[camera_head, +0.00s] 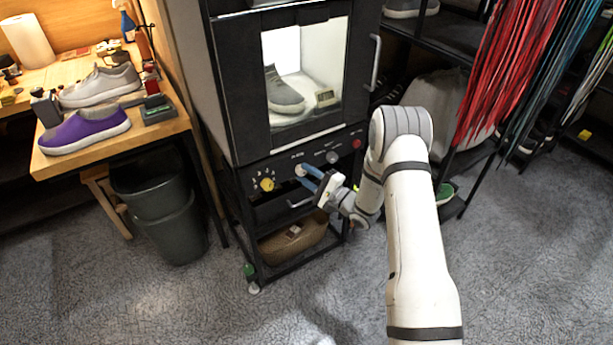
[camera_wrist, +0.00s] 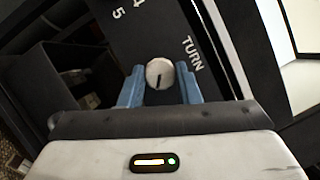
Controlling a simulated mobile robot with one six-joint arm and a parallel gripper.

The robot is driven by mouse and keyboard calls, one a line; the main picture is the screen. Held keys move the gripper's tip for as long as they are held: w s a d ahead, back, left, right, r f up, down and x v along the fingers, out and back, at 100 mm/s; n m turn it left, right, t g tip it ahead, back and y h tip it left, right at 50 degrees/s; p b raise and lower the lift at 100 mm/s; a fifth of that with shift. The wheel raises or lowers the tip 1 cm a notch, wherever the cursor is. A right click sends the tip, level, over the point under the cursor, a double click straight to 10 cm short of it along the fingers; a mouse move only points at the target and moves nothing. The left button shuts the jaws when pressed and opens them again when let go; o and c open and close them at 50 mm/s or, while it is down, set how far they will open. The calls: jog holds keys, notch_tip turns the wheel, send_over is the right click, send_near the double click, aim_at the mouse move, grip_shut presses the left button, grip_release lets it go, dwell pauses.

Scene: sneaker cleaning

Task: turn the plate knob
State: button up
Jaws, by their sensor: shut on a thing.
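The plate knob (camera_wrist: 159,73) is a small, round, pale knob with a dark pointer line, beside the printed word TURN in the wrist view. In the head view the knob (camera_head: 300,170) is on the black control panel under the cabinet's window. My gripper (camera_wrist: 160,83) has its two blue fingers on either side of the knob, shut on it. In the head view my gripper (camera_head: 306,178) reaches the panel from the right, and its fingers partly cover the knob.
A yellow knob (camera_head: 267,184) is to the left on the panel; a grey knob (camera_head: 333,157) and a red button (camera_head: 357,143) are to the right. A sneaker (camera_head: 284,92) is inside the cabinet. A basket (camera_head: 292,243) stands on the shelf below.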

jog(key=shift+s+a+f+m, duration=0.1)
jog(key=shift+f+m, duration=0.05)
jog(key=shift+m, duration=0.45)
jog(key=o, duration=1)
jog(key=v, duration=0.7)
jog(key=shift+s+d+f, duration=0.1)
jog(key=shift+s+d, duration=0.1)
jog(key=shift+d, duration=0.1)
